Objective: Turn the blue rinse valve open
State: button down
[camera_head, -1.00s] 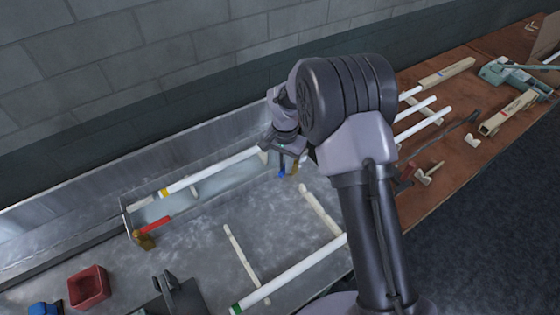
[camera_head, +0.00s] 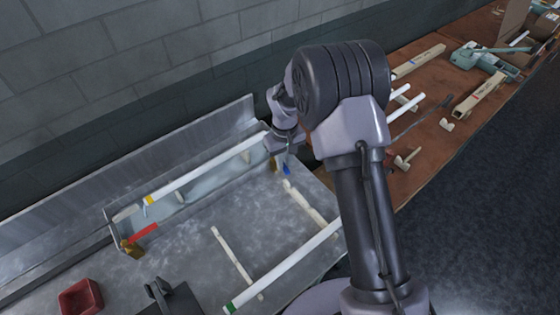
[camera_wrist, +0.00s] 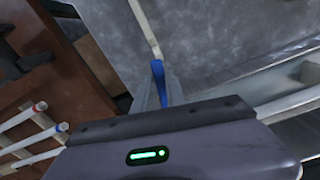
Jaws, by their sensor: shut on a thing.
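The blue rinse valve's handle (camera_head: 287,169) shows just below my gripper (camera_head: 283,158), at the right end of the metal trough. In the wrist view the blue handle (camera_wrist: 158,80) stands between the fingers of my gripper (camera_wrist: 158,92), which is shut on it. A bit of brass shows close beside it in the head view. My gripper hides most of the valve body, so the exact handle angle is hard to tell.
A red-handled valve (camera_head: 143,233) sits at the trough's left end. A white tube with a yellow band (camera_head: 205,173) runs along the trough. A green-banded tube (camera_head: 285,267) lies in front. A red bin (camera_head: 80,298) stands at lower left.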

jog(key=shift+w+d+n, duration=0.2)
jog(key=shift+d+n, duration=0.15)
jog(key=shift+n, duration=0.25)
jog(key=c, duration=1.4)
grip_release()
jog(key=shift+o, duration=0.2)
jog(key=shift+r, duration=0.1)
notch_tip(320, 180, up, 17)
jog(key=p, duration=0.3)
jog(key=shift+r, duration=0.15)
